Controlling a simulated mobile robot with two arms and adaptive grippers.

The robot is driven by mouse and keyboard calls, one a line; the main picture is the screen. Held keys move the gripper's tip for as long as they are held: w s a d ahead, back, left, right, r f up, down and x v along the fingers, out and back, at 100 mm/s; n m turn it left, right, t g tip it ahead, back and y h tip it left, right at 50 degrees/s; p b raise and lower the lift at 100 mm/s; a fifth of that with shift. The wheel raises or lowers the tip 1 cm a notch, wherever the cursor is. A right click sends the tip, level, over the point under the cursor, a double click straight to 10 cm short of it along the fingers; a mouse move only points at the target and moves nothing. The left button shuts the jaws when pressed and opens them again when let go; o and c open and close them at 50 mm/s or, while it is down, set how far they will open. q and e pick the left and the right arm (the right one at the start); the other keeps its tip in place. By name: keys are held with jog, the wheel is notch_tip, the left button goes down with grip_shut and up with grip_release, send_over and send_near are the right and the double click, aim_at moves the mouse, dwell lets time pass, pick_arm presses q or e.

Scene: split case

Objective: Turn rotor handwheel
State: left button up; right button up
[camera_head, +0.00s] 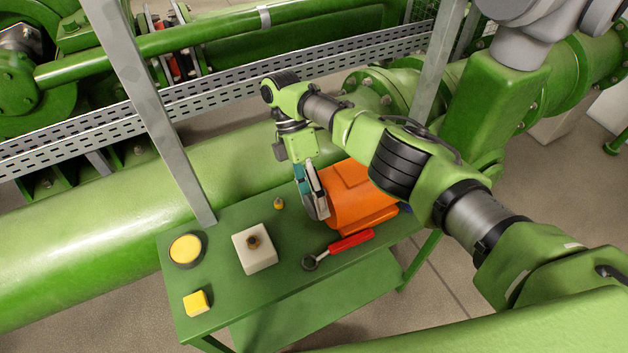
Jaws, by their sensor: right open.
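My right gripper (316,206) points down over the green table (225,305), at the left end of the orange case (360,200). It is seen nearly edge-on and is open. I cannot tell whether it touches the case. My right arm comes in from the right and covers part of the case's right side. I cannot make out a rotor handwheel; the case's left end is partly hidden behind the gripper. My left gripper is not in view.
A red-handled tool (345,243) lies in front of the case. A white block (254,249), a small brass-coloured piece (278,203), a yellow round piece (186,250) and a yellow block (196,303) are on the table. A large green pipe (95,235) runs behind; a grey post (150,105) rises behind the table.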

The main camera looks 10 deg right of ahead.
jog(key=r, duration=0.8)
jog(key=shift+s+d, duration=0.1)
jog(key=shift+s, duration=0.15)
jog(key=shift+w+r, duration=0.1)
jog(key=shift+r, duration=0.1)
